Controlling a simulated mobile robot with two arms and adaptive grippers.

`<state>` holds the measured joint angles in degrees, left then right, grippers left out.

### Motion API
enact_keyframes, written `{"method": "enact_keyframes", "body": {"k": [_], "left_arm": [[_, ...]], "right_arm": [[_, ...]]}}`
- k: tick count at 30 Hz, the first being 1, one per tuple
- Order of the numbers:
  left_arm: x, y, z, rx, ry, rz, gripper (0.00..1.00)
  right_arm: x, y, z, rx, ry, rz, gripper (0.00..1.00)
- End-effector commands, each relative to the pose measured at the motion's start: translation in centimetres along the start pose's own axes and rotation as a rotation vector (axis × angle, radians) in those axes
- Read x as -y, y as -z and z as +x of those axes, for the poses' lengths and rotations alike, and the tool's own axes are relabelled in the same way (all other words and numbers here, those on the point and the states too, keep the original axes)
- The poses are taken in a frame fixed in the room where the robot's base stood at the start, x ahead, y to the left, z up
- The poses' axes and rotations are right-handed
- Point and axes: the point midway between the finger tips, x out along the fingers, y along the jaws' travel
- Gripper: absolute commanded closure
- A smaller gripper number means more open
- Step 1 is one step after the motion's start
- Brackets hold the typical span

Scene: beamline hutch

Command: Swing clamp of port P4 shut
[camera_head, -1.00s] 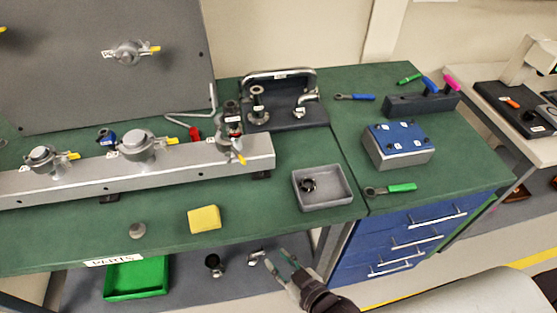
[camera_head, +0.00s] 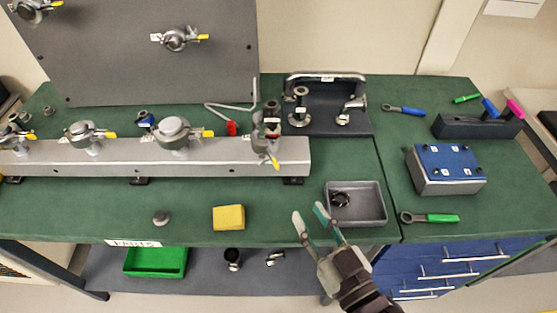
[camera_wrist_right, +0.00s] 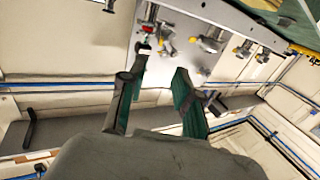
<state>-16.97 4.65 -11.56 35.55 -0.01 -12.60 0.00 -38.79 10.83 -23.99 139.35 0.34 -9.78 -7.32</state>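A silver rail (camera_head: 215,160) on the green bench carries several ports with clamps and yellow levers. The rightmost rail port (camera_head: 265,140) has a dark fitting on top. Its clamp's yellow lever (camera_head: 274,161) points down toward the front, unlike the sideways levers of its neighbours. The port labels are too small to read, so I cannot tell which is P4. My right gripper (camera_head: 312,220) is open and empty, in front of the rail and left of the grey tray. In the right wrist view its two fingers (camera_wrist_right: 157,92) are apart with nothing between. My left gripper is out of view.
The grey tray (camera_head: 373,218) holds a dark ring. A yellow block (camera_head: 229,217) and a small grey knob (camera_head: 161,218) lie on the front of the bench. A bent metal rod (camera_head: 232,110) lies behind the rail. A panel with two more clamped ports stands behind.

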Motion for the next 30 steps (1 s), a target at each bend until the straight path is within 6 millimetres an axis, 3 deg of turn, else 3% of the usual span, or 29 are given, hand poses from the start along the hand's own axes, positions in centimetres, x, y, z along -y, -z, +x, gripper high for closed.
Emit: {"method": "enact_keyframes", "body": {"k": [5,18,24,30], "left_arm": [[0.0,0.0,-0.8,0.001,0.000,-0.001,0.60],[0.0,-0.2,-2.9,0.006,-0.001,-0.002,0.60],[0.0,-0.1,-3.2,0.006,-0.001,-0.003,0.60],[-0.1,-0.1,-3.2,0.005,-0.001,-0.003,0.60]], "right_arm": [[0.0,0.3,2.3,-0.004,-0.001,0.001,0.68],[0.0,0.3,11.2,-0.001,0.000,0.001,0.68],[0.0,0.1,13.2,0.000,0.000,0.001,0.68],[0.0,0.0,13.6,0.001,0.000,0.001,0.68]]}}
